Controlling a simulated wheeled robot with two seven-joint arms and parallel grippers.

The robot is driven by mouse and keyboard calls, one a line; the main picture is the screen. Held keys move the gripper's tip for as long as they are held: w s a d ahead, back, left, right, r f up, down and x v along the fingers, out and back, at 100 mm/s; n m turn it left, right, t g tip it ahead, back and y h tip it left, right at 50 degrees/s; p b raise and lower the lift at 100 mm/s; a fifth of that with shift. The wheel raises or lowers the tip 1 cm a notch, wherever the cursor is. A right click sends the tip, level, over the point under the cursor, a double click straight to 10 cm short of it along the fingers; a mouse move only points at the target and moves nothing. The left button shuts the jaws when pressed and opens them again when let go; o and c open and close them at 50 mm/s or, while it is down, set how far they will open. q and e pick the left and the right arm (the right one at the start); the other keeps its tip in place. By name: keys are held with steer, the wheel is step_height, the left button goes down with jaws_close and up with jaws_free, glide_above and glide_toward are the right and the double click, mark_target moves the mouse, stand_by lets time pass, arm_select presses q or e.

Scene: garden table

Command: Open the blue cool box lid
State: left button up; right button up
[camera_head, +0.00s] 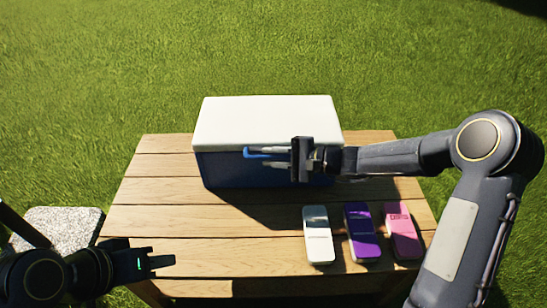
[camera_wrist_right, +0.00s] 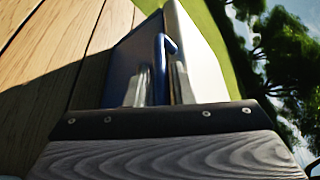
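The blue cool box (camera_head: 225,170) stands on the wooden table with its white lid (camera_head: 265,120) shut. A blue handle (camera_head: 262,153) sticks out at the front, just under the lid's edge. My right gripper (camera_head: 268,158) is in front of the box, its fingers pointing left along the handle. In the right wrist view the fingers (camera_wrist_right: 157,88) lie close to the blue handle (camera_wrist_right: 162,55), with a gap between them; contact is unclear. My left gripper (camera_head: 162,261) is at the lower left, by the table's front left edge, away from the box; its finger gap is hard to make out.
White (camera_head: 318,236), purple (camera_head: 362,232) and pink (camera_head: 402,230) items lie on the right front of the wooden table (camera_head: 200,225). A grey stone-like block (camera_head: 60,226) stands left of the table. The table's left front is clear.

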jaws_close()
steer(key=shift+r, duration=0.1)
